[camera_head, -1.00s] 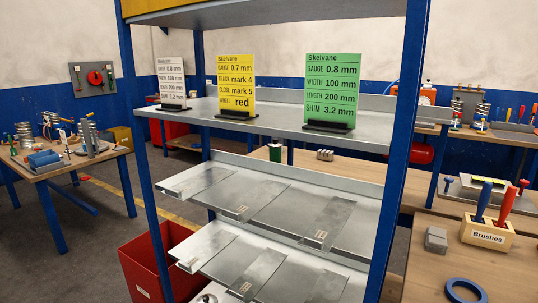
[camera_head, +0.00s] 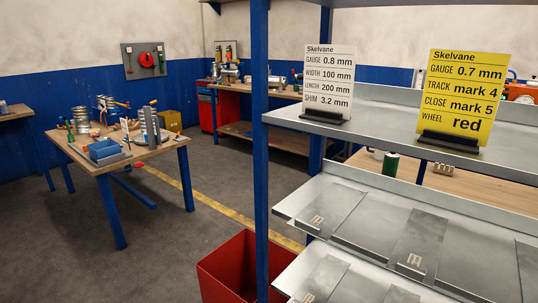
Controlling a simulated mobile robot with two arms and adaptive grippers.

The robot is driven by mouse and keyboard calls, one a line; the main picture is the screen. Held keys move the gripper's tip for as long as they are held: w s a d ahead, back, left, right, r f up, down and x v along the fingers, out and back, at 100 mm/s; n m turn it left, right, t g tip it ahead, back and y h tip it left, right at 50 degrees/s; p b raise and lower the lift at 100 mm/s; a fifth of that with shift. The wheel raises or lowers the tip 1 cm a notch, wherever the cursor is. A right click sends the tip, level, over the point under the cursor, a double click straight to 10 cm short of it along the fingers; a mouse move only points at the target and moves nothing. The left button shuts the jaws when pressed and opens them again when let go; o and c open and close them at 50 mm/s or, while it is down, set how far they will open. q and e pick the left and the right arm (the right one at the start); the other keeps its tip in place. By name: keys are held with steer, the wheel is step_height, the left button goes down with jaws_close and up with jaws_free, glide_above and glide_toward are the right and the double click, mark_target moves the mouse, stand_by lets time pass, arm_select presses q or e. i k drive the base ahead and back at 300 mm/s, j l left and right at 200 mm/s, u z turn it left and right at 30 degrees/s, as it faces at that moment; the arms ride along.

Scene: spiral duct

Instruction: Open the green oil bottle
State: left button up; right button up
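A small green cylinder (camera_head: 390,163) shows behind the rack, between its upper and middle shelves, and seems to stand on the wooden bench there. It may be the green oil bottle, but its cap and shape are too small to tell. A slim green item (camera_head: 70,131) also shows on the left workbench, too small to identify. Neither of my grippers is in view.
A blue-post rack (camera_head: 261,150) with metal sheets fills the right side. A white card (camera_head: 328,82) and a yellow card (camera_head: 464,100) stand on its upper shelf. A red bin (camera_head: 228,270) is below. The left workbench (camera_head: 165,146) holds tools. Floor between is clear.

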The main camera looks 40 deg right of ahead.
mark_target(391, 159)
steer(key=i+u, duration=0.45)
steer(key=i, duration=1.25)
steer(key=i+z, duration=0.2)
steer(key=i, duration=0.35)
steer(key=i+z, duration=0.25)
steer(key=i, duration=0.25)
steer(key=i+j+z, duration=0.2)
steer(key=i, duration=0.3)
steer(key=i+j+z, duration=0.2)
steer(key=i, duration=0.3)
steer(key=i+l+z, duration=0.4)
steer(key=i+z, duration=0.4)
steer(key=i+l+z, duration=0.15)
steer(key=i+z, duration=0.25)
steer(key=i+j+z, duration=0.1)
steer(key=i+z, duration=0.2)
steer(key=z, duration=0.15)
steer(key=i+j+z, duration=0.2)
steer(key=i+z, duration=0.45)
steer(key=i, duration=0.25)
steer(key=i+z, duration=0.2)
steer(key=i, duration=0.25)
steer(key=i+j+z, duration=0.25)
steer(key=i, duration=0.25)
steer(key=i+j+z, duration=0.1)
steer(key=i+z, duration=0.15)
steer(key=i, duration=0.2)
